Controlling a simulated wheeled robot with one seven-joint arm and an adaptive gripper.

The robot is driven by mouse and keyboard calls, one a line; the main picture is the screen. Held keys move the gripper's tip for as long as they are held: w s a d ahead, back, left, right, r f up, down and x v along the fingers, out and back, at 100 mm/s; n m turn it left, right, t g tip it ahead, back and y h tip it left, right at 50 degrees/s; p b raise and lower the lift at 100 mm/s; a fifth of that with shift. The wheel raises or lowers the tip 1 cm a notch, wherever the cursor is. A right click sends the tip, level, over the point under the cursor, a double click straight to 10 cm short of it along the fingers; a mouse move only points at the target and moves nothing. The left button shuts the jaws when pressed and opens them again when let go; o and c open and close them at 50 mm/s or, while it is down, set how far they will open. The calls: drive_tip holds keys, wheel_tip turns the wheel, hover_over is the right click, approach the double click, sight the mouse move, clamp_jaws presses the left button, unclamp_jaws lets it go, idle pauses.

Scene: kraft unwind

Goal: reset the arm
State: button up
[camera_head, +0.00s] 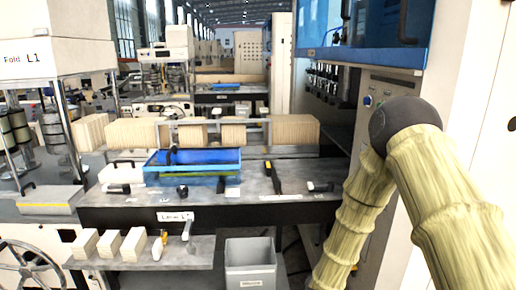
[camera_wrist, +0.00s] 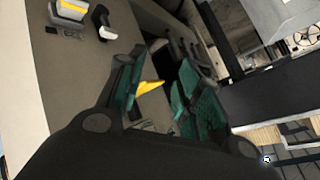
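My arm, in a pale yellow ribbed cover, is bent at the right of the head view, beside the blue-and-white machine (camera_head: 362,35). My gripper is out of the head view. In the wrist view my gripper (camera_wrist: 160,82) shows two dark fingers with teal pads, set apart with a gap between them. A small yellow item (camera_wrist: 150,87) shows in that gap; it seems to lie beyond the fingers, and I see no grip on it.
A dark bench (camera_head: 260,210) carries a blue tray (camera_head: 190,165) and small tools. Several kraft blocks (camera_head: 290,130) stand behind. A lower shelf (camera_head: 185,255) holds small blocks. A grey bin (camera_head: 250,262) stands below. A handheld scanner-like tool (camera_wrist: 103,22) shows in the wrist view.

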drive_tip(key=s+f+n+g+y, duration=0.1)
drive_tip(key=s+f+n+g, duration=0.25)
drive_tip(key=s+f, duration=0.8)
drive_tip(key=s+f+n+g, duration=0.2)
drive_tip(key=s, duration=0.9)
drive_tip(key=s+d+f+n+g+y+b, duration=0.1)
drive_tip(key=s+f+n+g, duration=0.1)
drive_tip(key=s, duration=1)
drive_tip(key=s+f+n+g+y, duration=0.1)
drive_tip(key=s+f+n+g, duration=0.1)
drive_tip(key=s, duration=0.9)
drive_tip(key=shift+s+d+f+n+b, duration=0.25)
drive_tip(key=shift+d+f+n+b, duration=0.15)
drive_tip(key=shift+f+n, duration=0.55)
drive_tip(key=shift+w+a+r+g, duration=0.1)
drive_tip(key=shift+w+g, duration=0.05)
drive_tip(key=shift+g, duration=0.1)
